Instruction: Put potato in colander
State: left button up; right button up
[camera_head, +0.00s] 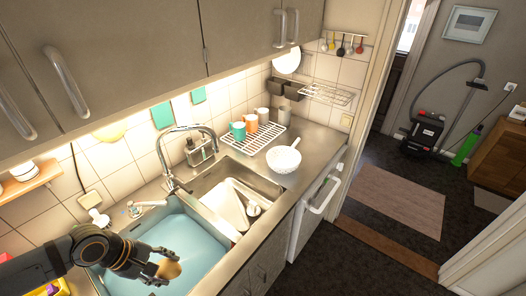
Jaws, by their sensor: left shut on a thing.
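My left gripper (160,266) comes in from the lower left over the blue basin in the left sink. It is shut on a brown potato (170,270), which sits between its fingertips above the basin. A white bowl-shaped vessel (283,161), which looks like the colander, stands on the counter right of the sinks; its holes are too small to make out. The gripper is well to the left of it and nearer to me. My right gripper is not in view.
The blue basin (190,232) fills the left sink. The right sink holds a white item (228,207). A tap (170,160) rises behind the sinks. A wire rack (250,138) with cups stands behind the colander. Cabinets overhang the counter.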

aim_at(287, 156)
jog(key=i+l+z, duration=0.15)
jog(key=i+l, duration=0.5)
jog(key=i+l+z, duration=0.1)
jog(key=i+l, duration=0.45)
jog(key=i, duration=0.25)
